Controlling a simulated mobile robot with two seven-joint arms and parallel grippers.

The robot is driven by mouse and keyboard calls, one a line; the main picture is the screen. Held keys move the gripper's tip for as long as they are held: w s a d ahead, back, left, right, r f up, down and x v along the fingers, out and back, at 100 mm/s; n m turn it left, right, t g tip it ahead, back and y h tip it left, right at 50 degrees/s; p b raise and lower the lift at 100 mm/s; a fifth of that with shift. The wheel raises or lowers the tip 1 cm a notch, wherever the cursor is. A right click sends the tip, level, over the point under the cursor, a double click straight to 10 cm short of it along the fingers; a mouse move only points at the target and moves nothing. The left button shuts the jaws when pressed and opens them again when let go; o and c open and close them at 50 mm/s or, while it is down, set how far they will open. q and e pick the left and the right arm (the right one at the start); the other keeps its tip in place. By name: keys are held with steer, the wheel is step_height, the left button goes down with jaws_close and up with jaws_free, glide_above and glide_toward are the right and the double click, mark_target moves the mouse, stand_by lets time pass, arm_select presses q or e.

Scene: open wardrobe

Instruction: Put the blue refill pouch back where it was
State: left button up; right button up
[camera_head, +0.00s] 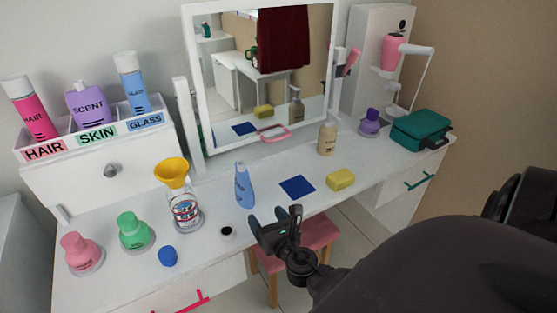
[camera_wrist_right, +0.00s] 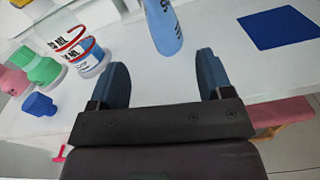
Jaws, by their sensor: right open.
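The light blue refill pouch (camera_head: 244,186) stands upright on the white table, left of a dark blue square mat (camera_head: 297,187). It also shows at the top of the right wrist view (camera_wrist_right: 163,27), beyond and between the fingertips. My right gripper (camera_head: 275,214) is open and empty, at the table's front edge, short of the pouch and not touching it. Its two fingers (camera_wrist_right: 162,68) are spread apart in the wrist view. My left gripper is out of view.
A yellow sponge (camera_head: 340,180) lies right of the mat. A mirror (camera_head: 265,75) stands behind. A pink stool (camera_head: 318,235) is below the table edge.

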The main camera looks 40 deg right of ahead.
steer(key=s+a+f+m+g+y, duration=0.2)
steer(key=s+m, duration=0.6)
steer(key=m, duration=0.7)
steer(key=s+a+f+m+g+y, duration=0.2)
steer(key=s+a+f+m+g, duration=0.2)
steer(key=m, duration=1.1)
steer(key=s+a+f, duration=0.1)
steer(key=s+f, duration=0.2)
steer(key=s, duration=0.2)
